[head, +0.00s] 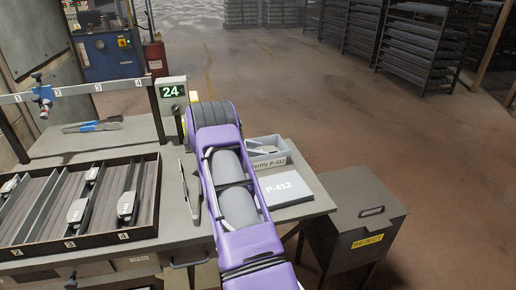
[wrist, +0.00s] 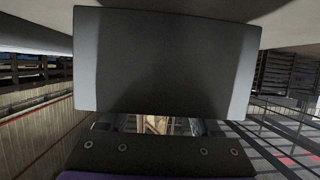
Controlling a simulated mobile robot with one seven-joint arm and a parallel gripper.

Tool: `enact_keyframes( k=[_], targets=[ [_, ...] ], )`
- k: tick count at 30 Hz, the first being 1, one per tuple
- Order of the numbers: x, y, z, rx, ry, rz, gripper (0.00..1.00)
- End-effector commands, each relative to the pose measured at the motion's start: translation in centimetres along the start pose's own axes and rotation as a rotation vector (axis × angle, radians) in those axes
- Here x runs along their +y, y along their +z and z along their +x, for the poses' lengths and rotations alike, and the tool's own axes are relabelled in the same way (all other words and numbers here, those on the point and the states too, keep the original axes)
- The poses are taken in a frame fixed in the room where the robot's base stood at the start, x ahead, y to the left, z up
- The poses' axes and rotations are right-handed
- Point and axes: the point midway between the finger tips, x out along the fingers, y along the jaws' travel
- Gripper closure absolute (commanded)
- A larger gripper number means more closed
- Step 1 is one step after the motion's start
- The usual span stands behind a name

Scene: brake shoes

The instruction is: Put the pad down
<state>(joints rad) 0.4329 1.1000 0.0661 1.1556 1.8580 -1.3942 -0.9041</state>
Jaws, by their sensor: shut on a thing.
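In the wrist view a broad dark grey slab, which looks like the pad (wrist: 165,60), fills the upper middle. My gripper (wrist: 160,124) is at its lower edge and shut on it; the fingertips are mostly hidden. In the head view my purple arm hides the gripper and the held pad. I cannot tell from these views how high the held pad is above any surface.
A green display reads 24 (head: 171,91). A slim metal tool (head: 190,192) lies left of my arm.

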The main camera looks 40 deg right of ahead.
Motion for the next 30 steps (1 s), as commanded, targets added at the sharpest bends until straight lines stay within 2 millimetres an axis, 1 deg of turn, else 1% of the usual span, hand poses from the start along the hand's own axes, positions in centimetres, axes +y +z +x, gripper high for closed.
enact_keyframes(
  k=[6,7,11,20,24,26,30],
  targets=[
    [0.0,0.2,0.1,0.001,-0.001,0.002,1.0],
    [0.0,0.3,0.1,0.0,0.0,0.0,0.3],
    [0.0,0.3,0.1,0.0,0.0,0.0,0.07],
    [0.0,0.2,0.1,0.0,0.0,0.001,0.06],
    [-0.1,-0.9,-0.4,-0.001,-0.001,0.003,0.06],
    [-0.1,-0.9,-1.3,-0.002,-0.004,0.0,0.06],
    [-0.1,-0.9,-4.5,-0.002,-0.004,0.0,0.06]
  ],
)
